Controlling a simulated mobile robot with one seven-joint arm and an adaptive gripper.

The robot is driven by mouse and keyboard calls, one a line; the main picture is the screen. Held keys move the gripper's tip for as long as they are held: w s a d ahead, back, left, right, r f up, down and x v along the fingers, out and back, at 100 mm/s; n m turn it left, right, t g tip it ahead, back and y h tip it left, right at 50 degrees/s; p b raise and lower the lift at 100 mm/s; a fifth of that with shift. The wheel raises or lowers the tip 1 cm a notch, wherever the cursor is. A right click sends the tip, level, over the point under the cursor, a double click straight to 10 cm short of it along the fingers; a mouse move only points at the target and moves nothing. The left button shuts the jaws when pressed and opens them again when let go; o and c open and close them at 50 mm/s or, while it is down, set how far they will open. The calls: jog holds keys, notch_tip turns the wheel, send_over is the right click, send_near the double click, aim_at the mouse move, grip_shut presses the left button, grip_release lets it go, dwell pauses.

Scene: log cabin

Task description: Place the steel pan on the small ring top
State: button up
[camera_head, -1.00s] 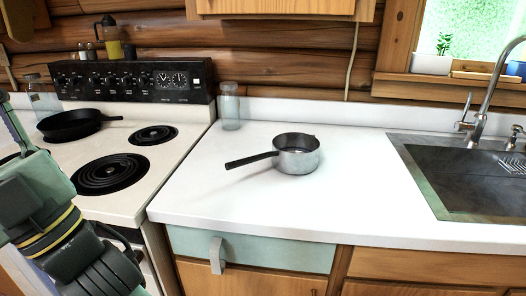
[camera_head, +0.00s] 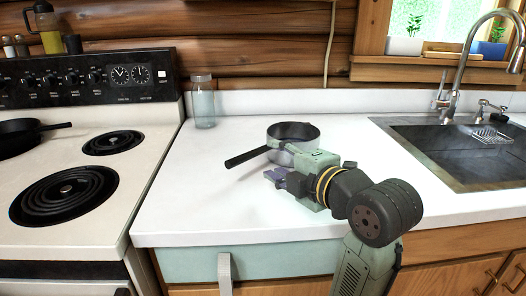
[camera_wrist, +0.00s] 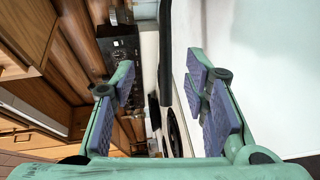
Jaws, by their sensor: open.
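The steel pan (camera_head: 293,140) stands upright on the white counter, its black handle (camera_head: 248,157) pointing left toward the stove. My gripper (camera_head: 276,178) is open and empty, in front of the pan and handle, hiding part of the pan's front side. In the wrist view, the black handle (camera_wrist: 165,60) shows beyond and between the open fingers (camera_wrist: 165,95), and I see no contact. The small ring top (camera_head: 112,143) is the bare black coil at the stove's back right.
A larger coil (camera_head: 65,195) lies bare at the stove's front. A black skillet (camera_head: 18,138) sits at the back left. A glass jar (camera_head: 203,105) stands behind the pan on the counter. The sink (camera_head: 440,155) is at the right. The counter's left front is clear.

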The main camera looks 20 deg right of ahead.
aim_at(260, 152)
jog(key=shift+s+d+f, duration=0.15)
jog(key=shift+d+f, duration=0.2)
jog(key=p+x, duration=0.1)
jog(key=x, duration=0.4)
jog(key=p+x, duration=0.2)
jog(key=x, duration=0.2)
jog(key=shift+w+r, duration=0.1)
jog(key=shift+w, duration=0.15)
jog(key=shift+w+a+f, duration=0.15)
jog(key=shift+w+f, duration=0.1)
jog(key=shift+w, duration=0.25)
jog(key=shift+c, duration=0.5)
grip_shut()
jog(key=shift+r, duration=0.1)
